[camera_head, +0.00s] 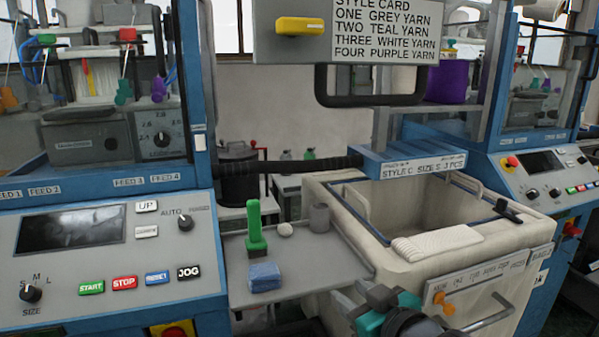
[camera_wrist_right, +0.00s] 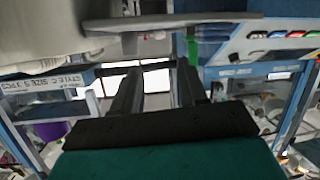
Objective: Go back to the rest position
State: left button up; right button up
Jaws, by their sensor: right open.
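My right gripper (camera_head: 366,300) is low at the bottom centre of the head view, in front of the white bin's front wall. Parts of its teal and dark body show there, and the frame's bottom edge cuts off the arm. In the right wrist view its two dark fingers (camera_wrist_right: 158,80) stand apart with nothing between them. The jaws are open and empty. My left gripper is in neither view.
The cream bin (camera_head: 365,252) holds a folded white knit (camera_head: 437,243) on its near rim. A grey shelf (camera_head: 330,265) beside it carries a green tool (camera_head: 256,232) and a blue block (camera_head: 265,277). Knitting machine panels (camera_head: 110,265) (camera_head: 545,170) flank both sides.

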jog(key=s+d+f+m+g+h, duration=0.1)
jog(key=s+d+f, duration=0.3)
jog(key=s+f, duration=0.5)
jog(key=s+d+f+m+g+h, duration=0.1)
jog(key=s+d+f+m+h, duration=0.1)
jog(key=s+f, duration=0.8)
notch_tip(320, 180, down, 5)
jog(key=d+h, duration=0.1)
jog(key=d, duration=0.1)
jog(key=shift+d+m+g+p, duration=0.3)
jog(key=shift+m+p, duration=0.05)
jog(key=shift+m, duration=0.05)
